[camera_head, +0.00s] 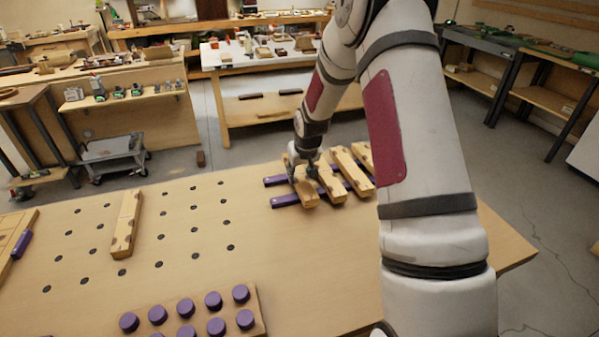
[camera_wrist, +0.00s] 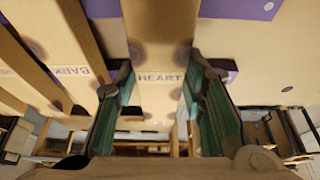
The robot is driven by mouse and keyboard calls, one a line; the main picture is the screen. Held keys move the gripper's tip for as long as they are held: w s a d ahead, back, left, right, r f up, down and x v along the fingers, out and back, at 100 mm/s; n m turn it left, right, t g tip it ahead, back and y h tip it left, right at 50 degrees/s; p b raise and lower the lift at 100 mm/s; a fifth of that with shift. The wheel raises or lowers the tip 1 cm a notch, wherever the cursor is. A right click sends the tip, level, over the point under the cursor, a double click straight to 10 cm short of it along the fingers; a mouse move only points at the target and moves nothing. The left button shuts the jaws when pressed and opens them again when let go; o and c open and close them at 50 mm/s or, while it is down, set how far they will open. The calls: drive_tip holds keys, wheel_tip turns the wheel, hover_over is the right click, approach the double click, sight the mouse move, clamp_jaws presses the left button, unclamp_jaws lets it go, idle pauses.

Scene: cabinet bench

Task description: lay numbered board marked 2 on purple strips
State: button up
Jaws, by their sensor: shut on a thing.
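My gripper (camera_head: 303,171) is shut on a wooden board (camera_head: 308,196) at the left of a row of similar boards. In the wrist view, my gripper (camera_wrist: 161,75) has its green-padded fingers on both sides of this board (camera_wrist: 160,30), which is marked HEART. No number 2 is readable. The board lies across two purple strips (camera_head: 285,200); whether it rests on them or hovers just above, I cannot tell. A purple strip (camera_wrist: 240,8) also shows beside the board in the wrist view.
A neighbouring board (camera_wrist: 72,50) reads BARK; others (camera_head: 355,171) lie to its right. A separate board (camera_head: 126,222) lies at left among dark holes. A block with purple round pegs (camera_head: 213,301) stands at the front. The table (camera_head: 300,250) is clear between.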

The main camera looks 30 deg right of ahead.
drive_tip(key=shift+f, duration=0.45)
idle(1.1)
drive_tip(key=o, duration=1.3)
drive_tip(key=shift+r+p, duration=1.4)
drive_tip(key=shift+r, duration=2.65)
